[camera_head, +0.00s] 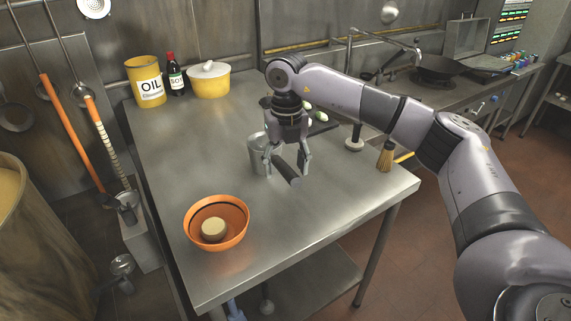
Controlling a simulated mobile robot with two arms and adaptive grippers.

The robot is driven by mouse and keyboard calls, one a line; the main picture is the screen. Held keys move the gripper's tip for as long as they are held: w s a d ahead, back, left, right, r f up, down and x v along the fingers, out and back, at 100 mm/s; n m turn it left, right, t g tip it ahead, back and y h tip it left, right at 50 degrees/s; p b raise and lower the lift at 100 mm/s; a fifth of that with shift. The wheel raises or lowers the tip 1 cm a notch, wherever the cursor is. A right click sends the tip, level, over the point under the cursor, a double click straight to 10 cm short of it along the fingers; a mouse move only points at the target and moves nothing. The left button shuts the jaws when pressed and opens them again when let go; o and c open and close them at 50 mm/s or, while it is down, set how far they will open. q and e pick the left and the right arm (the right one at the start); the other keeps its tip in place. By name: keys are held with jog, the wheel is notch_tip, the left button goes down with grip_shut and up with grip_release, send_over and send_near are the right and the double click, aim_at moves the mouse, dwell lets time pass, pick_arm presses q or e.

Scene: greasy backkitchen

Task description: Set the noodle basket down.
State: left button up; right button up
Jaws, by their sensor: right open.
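The noodle basket (257,156) is a grey metal cylinder standing on the steel table (190,160), partly hidden behind my right gripper. A short dark grey bar, which looks like its handle, slants down to the right at table level. My right gripper (286,169) points down beside the basket with its fingers spread. The bar shows between the fingers; I cannot tell whether they touch it. My left gripper is not in view.
An orange bowl (241,222) holding a round pale block (214,229) is at the table's front left. An oil tin (146,83), a soy bottle (176,76) and a yellow lidded pot (208,82) stand at the back. A brush (386,157) hangs by the right edge. The table's middle left is clear.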

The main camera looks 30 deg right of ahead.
jog(key=shift+r, duration=0.1)
dwell(0.3)
jog(key=shift+r+p, duration=2.1)
jog(key=shift+r, duration=0.85)
notch_tip(320, 180, up, 7)
jog(key=p, duration=0.4)
jog(key=shift+p, duration=0.4)
jog(key=shift+d, duration=0.1)
